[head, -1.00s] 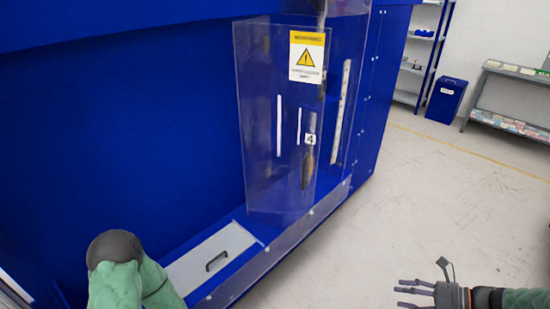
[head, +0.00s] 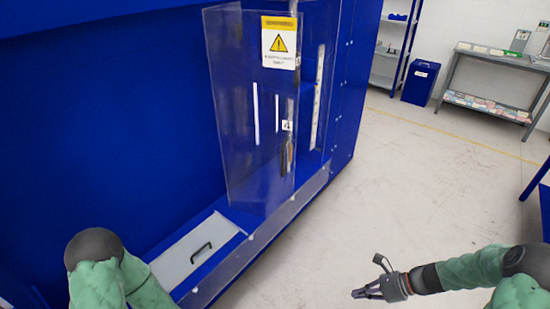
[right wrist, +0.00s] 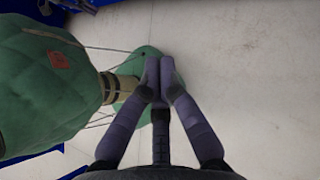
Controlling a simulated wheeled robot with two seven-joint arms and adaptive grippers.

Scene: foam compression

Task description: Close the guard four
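Guard four (head: 240,110) is a clear panel with a yellow warning sign (head: 280,43), a small "4" label (head: 287,126) and a dark upright handle (head: 286,157). It stands upright at an angle to the blue machine's front, swung outward. My right gripper (head: 364,293) is low at the right, over open floor, well apart from the guard and handle. In the right wrist view its fingers (right wrist: 158,76) are together at the tips, with nothing seen between them. My left arm shows at the lower left; its gripper is out of view.
The blue machine (head: 110,130) fills the left, with a grey plate with a black handle (head: 190,255) at its base. A blue bin (head: 420,82) and a grey shelf table (head: 490,85) stand at the back right. The floor (head: 400,180) between is clear.

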